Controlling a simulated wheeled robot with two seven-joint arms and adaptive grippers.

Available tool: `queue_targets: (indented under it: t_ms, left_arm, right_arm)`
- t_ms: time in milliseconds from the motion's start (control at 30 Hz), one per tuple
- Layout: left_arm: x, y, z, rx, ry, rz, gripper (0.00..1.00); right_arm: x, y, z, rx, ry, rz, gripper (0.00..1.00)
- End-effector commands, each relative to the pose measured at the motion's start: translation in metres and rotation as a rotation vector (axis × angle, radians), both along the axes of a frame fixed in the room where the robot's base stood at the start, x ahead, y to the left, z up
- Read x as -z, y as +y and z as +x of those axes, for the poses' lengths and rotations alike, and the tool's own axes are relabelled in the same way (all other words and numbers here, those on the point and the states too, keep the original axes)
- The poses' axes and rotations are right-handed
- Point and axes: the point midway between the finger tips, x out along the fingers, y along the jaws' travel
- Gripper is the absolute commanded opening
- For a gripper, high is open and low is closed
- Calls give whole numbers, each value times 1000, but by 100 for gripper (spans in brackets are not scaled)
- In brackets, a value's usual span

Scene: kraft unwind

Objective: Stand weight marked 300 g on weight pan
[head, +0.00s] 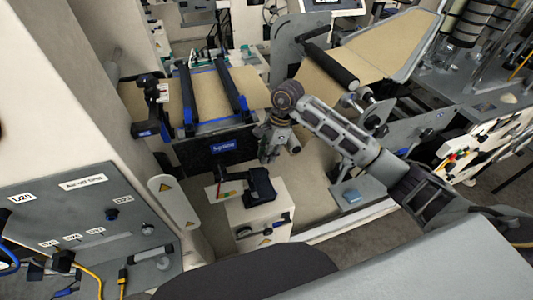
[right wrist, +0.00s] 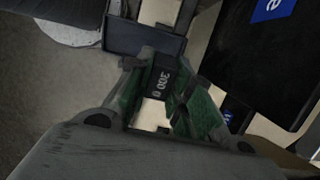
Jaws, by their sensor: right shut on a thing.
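My right gripper (head: 279,146) hangs from its arm in the middle of the head view, beside the front of the machine with the blue label. In the right wrist view, the green-padded fingers (right wrist: 158,96) are shut on a dark weight (right wrist: 161,76) with white "300" marking on the face toward the camera. A dark rectangular plate (right wrist: 140,40) lies just beyond the weight; I cannot tell whether it is the weight pan or whether the weight touches it. The weight is too small to make out in the head view. My left gripper is not in view.
A white pedestal (head: 262,222) with a black bracket (head: 262,186) and a coloured scale stands below the gripper. The blue-labelled black panel (head: 212,150) is close at its left. A grey control panel (head: 85,215) with cables is at lower left.

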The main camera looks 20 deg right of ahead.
Motion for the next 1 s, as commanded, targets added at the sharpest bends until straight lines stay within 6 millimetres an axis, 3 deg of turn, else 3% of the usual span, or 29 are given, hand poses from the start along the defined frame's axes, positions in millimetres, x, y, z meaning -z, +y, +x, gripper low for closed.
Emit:
queue_targets:
  t_ms: [467, 1000]
  left_arm:
    - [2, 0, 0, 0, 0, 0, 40]
    - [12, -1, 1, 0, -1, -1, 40]
  right_arm:
    - [4, 1, 0, 0, -1, 1, 0]
    - [28, 8, 0, 0, -1, 2, 0]
